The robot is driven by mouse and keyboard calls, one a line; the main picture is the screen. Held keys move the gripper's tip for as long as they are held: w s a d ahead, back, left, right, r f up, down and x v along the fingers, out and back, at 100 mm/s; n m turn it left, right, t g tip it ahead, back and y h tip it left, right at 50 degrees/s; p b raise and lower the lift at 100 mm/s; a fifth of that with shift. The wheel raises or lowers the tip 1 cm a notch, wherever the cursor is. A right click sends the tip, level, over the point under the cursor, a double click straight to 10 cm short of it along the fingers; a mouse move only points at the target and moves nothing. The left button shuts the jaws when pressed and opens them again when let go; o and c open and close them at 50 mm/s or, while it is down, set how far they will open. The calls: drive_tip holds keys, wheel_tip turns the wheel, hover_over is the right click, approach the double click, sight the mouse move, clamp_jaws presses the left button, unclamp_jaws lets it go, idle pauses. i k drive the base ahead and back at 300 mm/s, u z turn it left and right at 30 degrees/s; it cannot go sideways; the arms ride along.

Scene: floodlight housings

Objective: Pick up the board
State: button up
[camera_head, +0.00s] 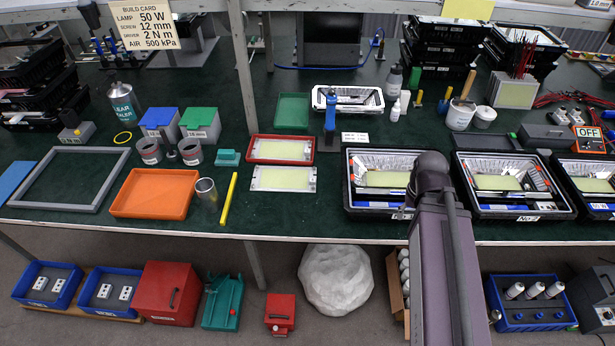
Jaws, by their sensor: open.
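One board, a flat pale-yellow panel with silver ends (283,178), lies bare on the dark green bench top. A similar board (281,150) lies in a shallow red tray (251,158) just behind it. More pale-yellow panels sit inside the black floodlight housings, such as the left one (388,180) and the middle one (497,183). My arm rises from the bottom right and its dark joint covers part of the left housing. My gripper itself does not show; it is hidden behind the arm or out of view. No board is seen lifted.
Left of the bare board are a yellow stick (229,199), a metal cup (207,190) and an orange tray (113,206). A blue-handled tool (331,115) stands behind to the right. A bench post (240,65) rises at the back. Bench top between bare board and left housing is clear.

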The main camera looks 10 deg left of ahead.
sight(278, 179)
drive_tip(key=z, duration=0.95)
drive_tip(key=k, duration=1)
drive_tip(key=u, duration=1.45)
drive_tip(key=i, duration=0.35)
drive_tip(key=z, duration=0.25)
